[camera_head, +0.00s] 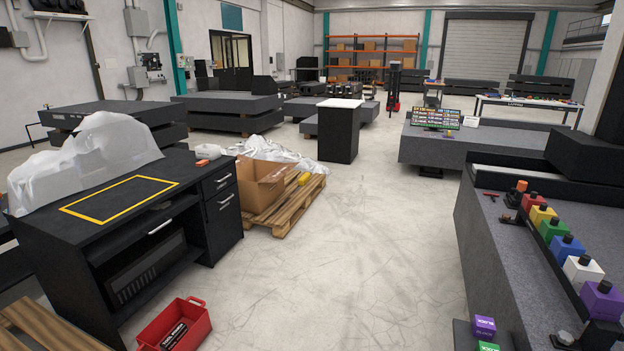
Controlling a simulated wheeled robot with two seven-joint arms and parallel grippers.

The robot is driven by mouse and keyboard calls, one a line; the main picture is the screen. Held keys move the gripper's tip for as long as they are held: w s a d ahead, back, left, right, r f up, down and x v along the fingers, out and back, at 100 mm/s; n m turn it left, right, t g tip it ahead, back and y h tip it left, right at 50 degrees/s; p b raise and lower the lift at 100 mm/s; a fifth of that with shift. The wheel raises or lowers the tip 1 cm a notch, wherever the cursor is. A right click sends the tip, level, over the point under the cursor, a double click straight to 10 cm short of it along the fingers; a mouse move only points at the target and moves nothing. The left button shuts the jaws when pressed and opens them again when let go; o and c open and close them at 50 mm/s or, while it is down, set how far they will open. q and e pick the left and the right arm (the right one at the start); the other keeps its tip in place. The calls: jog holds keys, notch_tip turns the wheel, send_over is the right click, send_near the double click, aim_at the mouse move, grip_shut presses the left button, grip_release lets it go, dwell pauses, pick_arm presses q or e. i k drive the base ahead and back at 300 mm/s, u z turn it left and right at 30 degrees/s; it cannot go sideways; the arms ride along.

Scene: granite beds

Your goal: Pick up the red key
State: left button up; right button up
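A small thin red piece (491,196) lies on the granite bed at the right, near its far left corner. It may be the red key, but it is too small to tell its shape. A red block (534,202) with a dark knob stands at the far end of a row of coloured blocks on the same bed, to the right of the thin piece. No gripper of mine is in view.
The row continues towards me with yellow, green, blue, white and purple (602,300) blocks. A red tool box (176,325) sits on the floor at lower left. A black workbench (110,215) and a pallet with a cardboard box (265,183) stand left. The middle floor is clear.

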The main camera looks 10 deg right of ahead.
aim_at(493, 195)
jog(key=z, duration=0.45)
jog(key=i, duration=2.4)
jog(key=z, duration=1.35)
jog(key=i, duration=2.15)
jog(key=z, duration=1.3)
jog(key=i, duration=0.35)
